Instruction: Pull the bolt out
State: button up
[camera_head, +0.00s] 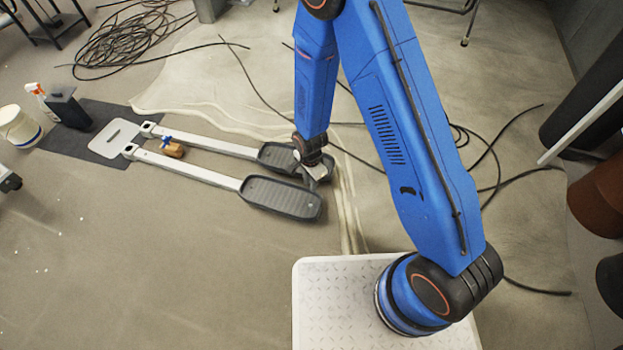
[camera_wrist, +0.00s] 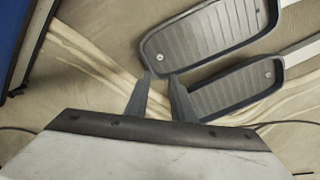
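Two dark ribbed foot pedals lie on the floor, a near one (camera_head: 282,199) and a far one (camera_head: 271,156), at the ends of two pale metal bars (camera_head: 200,174). In the wrist view, a small round silver bolt head (camera_wrist: 158,57) shows in one pedal (camera_wrist: 205,38), and another (camera_wrist: 269,74) in the other pedal (camera_wrist: 230,92).
A wooden block (camera_head: 173,150) lies between the bars. A dark mat (camera_head: 72,149), a spray bottle (camera_head: 39,97), a dark container (camera_head: 68,107) and a white bucket (camera_head: 18,127) are at the left. Black cables (camera_head: 130,40) lie on the floor. Floor in front of the pedals is clear.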

aim_at(311, 205)
notch_tip(311, 205, down, 16)
jog(key=shift+r, duration=0.2)
dwell(0.5)
grip_shut()
